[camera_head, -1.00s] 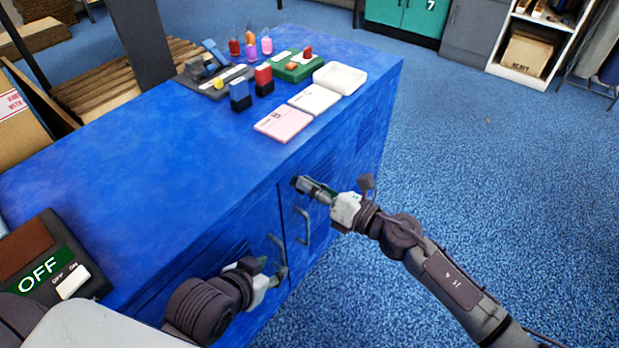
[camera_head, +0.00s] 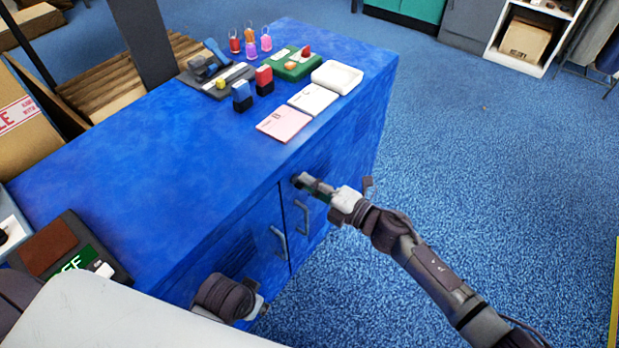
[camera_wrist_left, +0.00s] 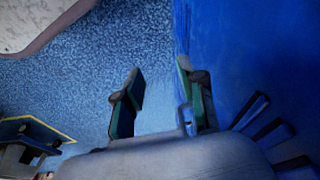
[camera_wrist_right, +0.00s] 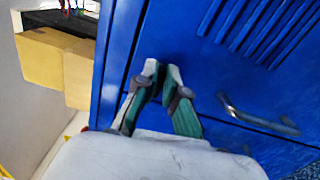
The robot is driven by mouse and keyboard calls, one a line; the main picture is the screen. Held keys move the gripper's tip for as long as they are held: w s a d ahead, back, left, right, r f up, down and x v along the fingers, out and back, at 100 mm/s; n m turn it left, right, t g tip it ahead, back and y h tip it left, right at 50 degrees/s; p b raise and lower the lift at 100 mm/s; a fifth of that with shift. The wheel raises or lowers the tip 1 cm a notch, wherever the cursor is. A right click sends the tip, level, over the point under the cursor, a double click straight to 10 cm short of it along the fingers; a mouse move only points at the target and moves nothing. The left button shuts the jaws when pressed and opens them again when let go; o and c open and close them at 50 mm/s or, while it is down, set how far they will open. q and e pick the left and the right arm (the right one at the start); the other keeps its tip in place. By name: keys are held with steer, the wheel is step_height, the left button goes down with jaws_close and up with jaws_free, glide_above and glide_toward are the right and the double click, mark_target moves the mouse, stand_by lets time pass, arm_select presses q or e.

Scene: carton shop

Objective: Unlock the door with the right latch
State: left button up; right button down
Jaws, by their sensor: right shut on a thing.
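The blue cabinet has two doors with grey bar handles, the left door handle (camera_head: 279,241) and the right door handle (camera_head: 302,217). My right gripper (camera_head: 303,181) is at the upper left corner of the right door (camera_head: 322,190), shut on the small dark right latch, which its fingers mostly hide. In the right wrist view my right gripper (camera_wrist_right: 160,80) has its fingertips close together against the blue door, with a door handle (camera_wrist_right: 258,118) to their right.
A cardboard box (camera_head: 25,115) stands at left. The carpet (camera_head: 480,150) at right is clear.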

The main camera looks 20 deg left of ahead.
arm_select(q)
steer(key=shift+s+f, duration=0.1)
steer(key=shift+f, duration=1.15)
arm_select(e)
steer(key=shift+w+a+r+m, duration=0.1)
steer(key=shift+r+m, duration=0.1)
steer(key=shift+m, duration=0.4)
steer(key=c, duration=1.3)
jaws_free()
steer(key=shift+o, duration=0.2)
steer(key=shift+f, duration=0.15)
steer(key=v, duration=1.2)
steer(key=shift+a, duration=0.1)
